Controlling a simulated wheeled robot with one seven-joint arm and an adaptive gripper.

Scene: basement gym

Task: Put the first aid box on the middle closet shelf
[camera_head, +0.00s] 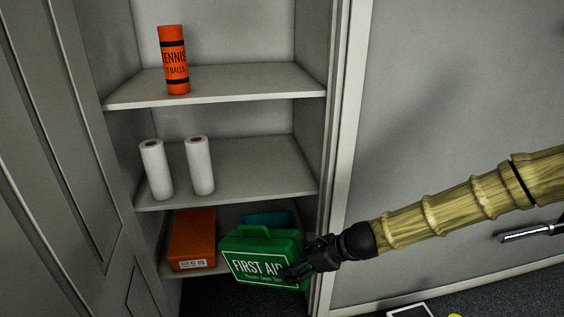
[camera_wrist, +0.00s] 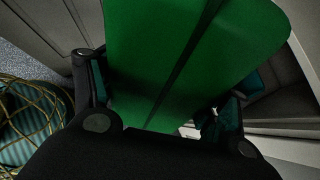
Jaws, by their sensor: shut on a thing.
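The green first aid box (camera_head: 258,254) is in the head view at the lower shelf's height, in front of the shelf's right part. My gripper (camera_head: 298,271) is shut on its right side. In the wrist view the box (camera_wrist: 180,50) fills the space between the fingers of my gripper (camera_wrist: 165,105). The middle closet shelf (camera_head: 245,175) is above the box. It carries two white paper rolls (camera_head: 156,168) (camera_head: 200,165) on its left half, and its right half is bare. Whether the box touches the lower shelf cannot be told.
The lower shelf (camera_head: 180,272) holds an orange-brown shoe box (camera_head: 193,240) and a teal thing (camera_head: 266,219) partly hidden behind the first aid box. The upper shelf (camera_head: 240,85) holds an orange tennis ball can (camera_head: 173,60). The closet's right frame (camera_head: 345,120) stands close to my arm.

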